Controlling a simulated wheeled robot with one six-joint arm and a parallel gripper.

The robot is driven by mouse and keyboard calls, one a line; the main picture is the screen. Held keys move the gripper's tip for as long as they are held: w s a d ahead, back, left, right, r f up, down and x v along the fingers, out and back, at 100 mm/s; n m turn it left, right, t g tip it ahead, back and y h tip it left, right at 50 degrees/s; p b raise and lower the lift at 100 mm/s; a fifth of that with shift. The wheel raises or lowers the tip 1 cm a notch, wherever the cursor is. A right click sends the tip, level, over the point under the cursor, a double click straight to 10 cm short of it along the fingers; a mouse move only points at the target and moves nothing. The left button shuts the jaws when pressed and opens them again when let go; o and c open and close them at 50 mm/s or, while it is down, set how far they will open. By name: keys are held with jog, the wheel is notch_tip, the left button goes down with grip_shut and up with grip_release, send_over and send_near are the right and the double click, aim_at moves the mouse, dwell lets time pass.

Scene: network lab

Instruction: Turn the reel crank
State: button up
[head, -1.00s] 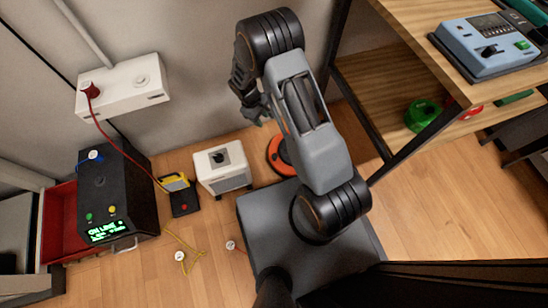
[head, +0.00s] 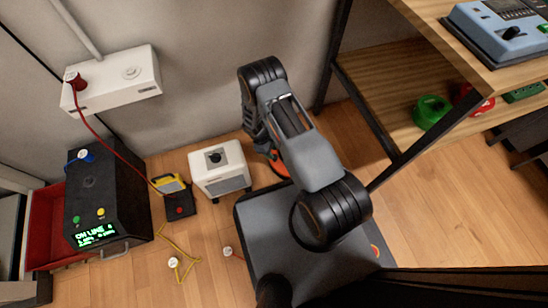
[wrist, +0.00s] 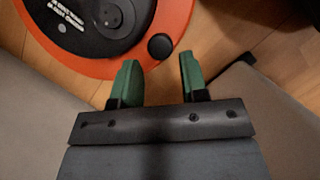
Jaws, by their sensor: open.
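The reel is an orange disc with a black centre, and its orange rim (wrist: 178,25) fills the top left of the wrist view. White lettering shows on its black face. A round black crank knob (wrist: 160,46) stands near the rim's edge. My gripper (wrist: 158,70) is open and empty, its green fingertips apart just below the knob, with the knob in line with the gap between them. In the head view, only a sliver of the orange reel (head: 279,167) shows on the floor, mostly hidden by my arm. The fingers are hidden there too.
A white box with a black knob (head: 219,168) stands close left of the reel. Left of it are a yellow-and-black device (head: 177,201) and a black unit with a green display (head: 107,205). A wooden shelf (head: 385,100) stands to the right. The wall is behind.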

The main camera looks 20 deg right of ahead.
aim_at(275, 156)
jog(key=shift+b+x, duration=0.6)
jog(key=shift+x, duration=1.35)
jog(key=shift+c, duration=0.3)
grip_shut()
